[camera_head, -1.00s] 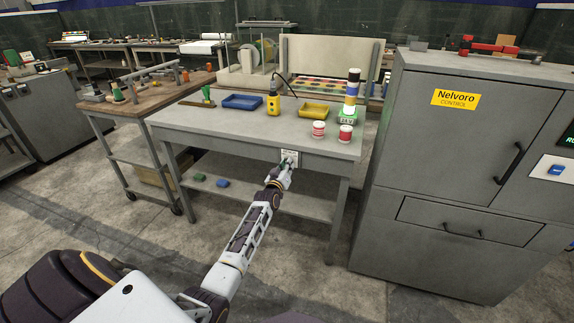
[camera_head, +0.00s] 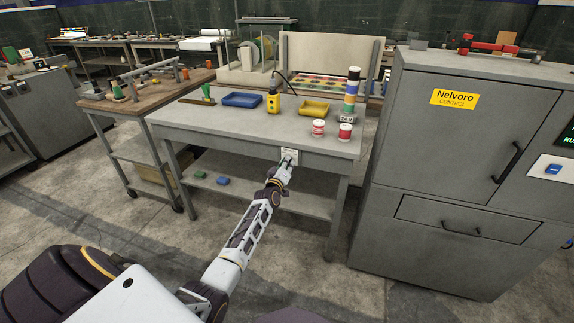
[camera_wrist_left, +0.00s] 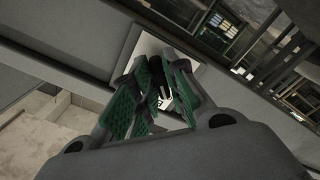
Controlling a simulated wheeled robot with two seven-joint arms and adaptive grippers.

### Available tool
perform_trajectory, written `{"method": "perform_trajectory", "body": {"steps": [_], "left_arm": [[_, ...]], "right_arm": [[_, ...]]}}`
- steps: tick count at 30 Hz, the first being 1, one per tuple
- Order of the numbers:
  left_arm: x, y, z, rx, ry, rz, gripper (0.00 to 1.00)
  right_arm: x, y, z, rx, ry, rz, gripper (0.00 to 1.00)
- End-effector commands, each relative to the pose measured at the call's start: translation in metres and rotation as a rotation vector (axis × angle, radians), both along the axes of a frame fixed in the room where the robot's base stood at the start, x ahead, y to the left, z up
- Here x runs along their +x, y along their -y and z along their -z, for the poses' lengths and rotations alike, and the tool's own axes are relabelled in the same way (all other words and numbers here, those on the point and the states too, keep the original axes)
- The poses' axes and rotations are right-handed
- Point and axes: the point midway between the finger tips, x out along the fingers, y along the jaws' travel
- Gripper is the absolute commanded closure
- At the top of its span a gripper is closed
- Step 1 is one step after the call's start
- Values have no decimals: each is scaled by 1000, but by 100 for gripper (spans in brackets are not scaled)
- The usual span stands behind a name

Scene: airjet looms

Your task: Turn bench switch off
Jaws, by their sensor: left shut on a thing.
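The bench switch (camera_head: 290,153) is a small white plate on the front edge of the grey workbench (camera_head: 230,125). My left gripper (camera_head: 286,165) is at it, its fingertips over the lower part of the plate. In the left wrist view the green-padded fingers (camera_wrist_left: 162,92) are close together in front of the white plate (camera_wrist_left: 150,48), shut on the switch's small moving part, which they mostly hide. My right gripper is not in view.
A grey control cabinet (camera_head: 460,150) stands close on the right. A wooden-topped cart (camera_head: 145,95) is on the left.

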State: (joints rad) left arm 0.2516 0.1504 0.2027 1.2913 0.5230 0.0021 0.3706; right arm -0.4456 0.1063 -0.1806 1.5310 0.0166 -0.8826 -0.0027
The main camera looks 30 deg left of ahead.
Motion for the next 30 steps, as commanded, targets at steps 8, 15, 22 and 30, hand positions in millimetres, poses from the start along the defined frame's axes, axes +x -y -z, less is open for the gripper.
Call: {"method": "perform_trajectory", "body": {"steps": [8, 15, 22, 30], "left_arm": [[0, 0, 1, 0, -2, 1, 68], [0, 0, 0, 1, -2, 0, 68], [-2, 1, 1, 1, -2, 0, 68], [-17, 4, 1, 1, -1, -1, 68]], "right_arm": [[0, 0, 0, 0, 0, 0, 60], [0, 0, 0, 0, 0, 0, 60], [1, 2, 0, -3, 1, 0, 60], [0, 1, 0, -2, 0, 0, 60]]}}
